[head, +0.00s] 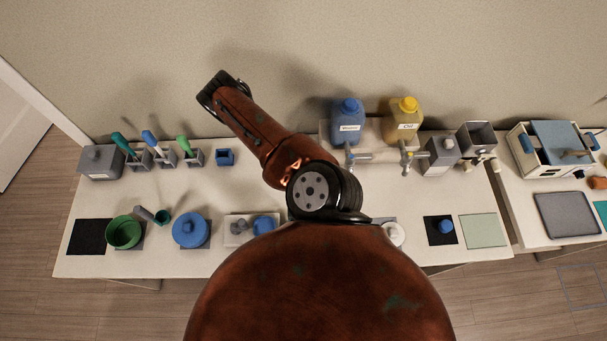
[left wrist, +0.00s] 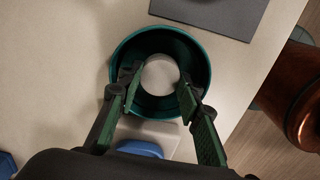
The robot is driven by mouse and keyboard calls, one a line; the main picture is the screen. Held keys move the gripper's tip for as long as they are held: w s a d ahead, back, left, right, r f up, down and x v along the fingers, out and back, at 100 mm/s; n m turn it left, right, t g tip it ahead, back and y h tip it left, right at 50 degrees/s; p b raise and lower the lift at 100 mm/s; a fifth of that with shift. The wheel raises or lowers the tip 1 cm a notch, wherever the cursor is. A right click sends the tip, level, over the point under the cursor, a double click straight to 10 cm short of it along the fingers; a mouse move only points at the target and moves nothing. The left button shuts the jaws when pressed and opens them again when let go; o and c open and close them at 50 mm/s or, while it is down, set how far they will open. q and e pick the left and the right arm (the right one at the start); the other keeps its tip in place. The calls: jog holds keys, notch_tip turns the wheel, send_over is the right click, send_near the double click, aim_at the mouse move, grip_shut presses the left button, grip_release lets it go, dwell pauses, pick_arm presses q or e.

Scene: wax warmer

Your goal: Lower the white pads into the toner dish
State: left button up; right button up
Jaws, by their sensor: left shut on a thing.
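In the left wrist view my left gripper (left wrist: 160,88) is shut on the white pads (left wrist: 160,73), a pale round shape between its fingertips. The teal toner dish (left wrist: 122,62) is round and open-topped, and its rim surrounds the fingertips and pads from this camera. The pads lie within the rim's outline. I cannot tell how deep they are or whether they touch the dish floor. In the head view my arm hides the left gripper, the pads and the dish. My right gripper is not in view.
A grey mat (left wrist: 213,12) lies beyond the dish in the wrist view, and a pale tray with a blue item (left wrist: 140,148) sits close on the near side. The table edge is to the right there. Bottles, blue (head: 348,124) and yellow (head: 403,122), stand at the back.

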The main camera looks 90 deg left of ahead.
pick_arm(q)
jog(key=o, duration=1)
jog(key=shift+r, duration=0.1)
jog(key=shift+r, duration=3.65)
jog(key=shift+f, duration=0.1)
jog(key=shift+f, duration=3.65)
jog(key=shift+r, duration=0.15)
